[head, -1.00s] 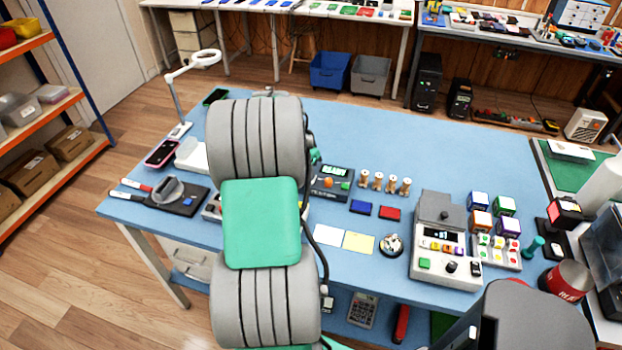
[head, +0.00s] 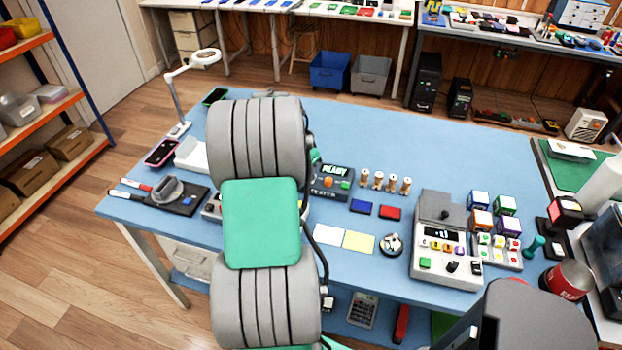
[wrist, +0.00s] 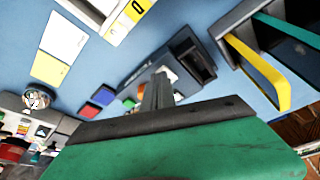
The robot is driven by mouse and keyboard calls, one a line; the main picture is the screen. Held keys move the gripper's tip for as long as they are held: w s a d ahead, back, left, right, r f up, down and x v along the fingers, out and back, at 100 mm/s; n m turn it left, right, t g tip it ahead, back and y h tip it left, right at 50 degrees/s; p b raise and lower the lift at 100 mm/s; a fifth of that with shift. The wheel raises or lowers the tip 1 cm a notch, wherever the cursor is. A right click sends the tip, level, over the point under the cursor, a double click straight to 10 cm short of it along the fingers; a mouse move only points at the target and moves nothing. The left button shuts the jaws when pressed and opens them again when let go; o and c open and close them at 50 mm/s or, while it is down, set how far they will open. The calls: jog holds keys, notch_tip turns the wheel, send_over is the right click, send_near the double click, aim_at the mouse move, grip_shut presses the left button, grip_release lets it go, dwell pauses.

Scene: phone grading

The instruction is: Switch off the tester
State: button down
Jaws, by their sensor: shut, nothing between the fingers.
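The tester (head: 327,194) is a small dark box in the middle of the blue table, just right of my arm in the head view. Its lit screen (head: 335,171) reads READY, and it has an orange knob (head: 331,183) and a green button. In the wrist view my gripper (wrist: 160,78) is shut and empty, its tips over the dark tester body (wrist: 142,72). The fingers partly cover the orange and white parts there, and I cannot tell whether they touch. In the head view my arm hides the gripper.
A grey machine (head: 427,207) with buttons stands to the right. Blue (head: 360,207) and red (head: 389,212) pads and white (head: 327,235) and yellow (head: 358,242) cards lie near the tester. Wooden pegs (head: 378,181) stand behind. The back right of the table is clear.

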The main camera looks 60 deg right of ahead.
jog(key=shift+f+b, duration=0.45)
jog(key=shift+f, duration=0.2)
jog(key=shift+r, duration=0.1)
notch_tip(320, 180, up, 7)
jog(key=p, duration=0.4)
dwell(0.4)
